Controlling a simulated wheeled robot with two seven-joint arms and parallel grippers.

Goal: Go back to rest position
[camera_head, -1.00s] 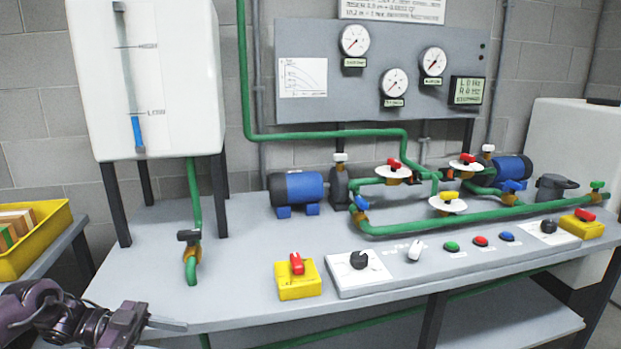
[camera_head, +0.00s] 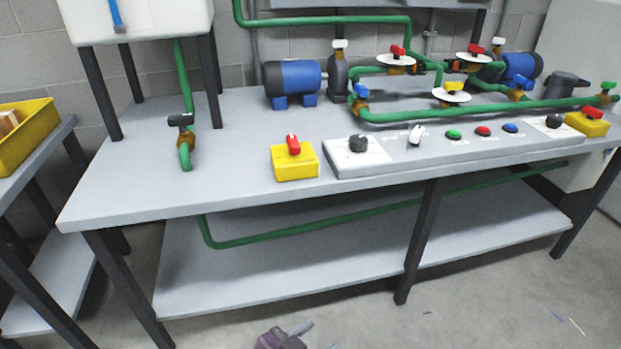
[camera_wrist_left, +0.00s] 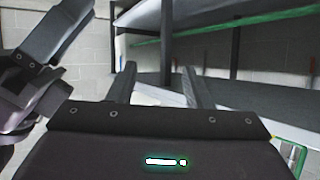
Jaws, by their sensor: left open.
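My left gripper (camera_head: 312,335) shows at the bottom edge of the head view, low in front of the bench, with most of its arm out of frame. In the left wrist view its two fingers (camera_wrist_left: 160,92) stand apart with nothing between them. It is clear of the bench and touches nothing that I can see. A dark jointed part of my own body shows at the left of the wrist view. I cannot make out my right gripper in either view.
The grey bench (camera_head: 230,200) carries a red switch on a yellow box (camera_head: 295,165), a control panel (camera_head: 390,165), green pipes and a blue pump (camera_head: 292,78). Its lower shelf (camera_head: 300,265) is bare. A side table holds a yellow bin (camera_head: 30,135). The floor (camera_head: 490,310) in front is mostly open.

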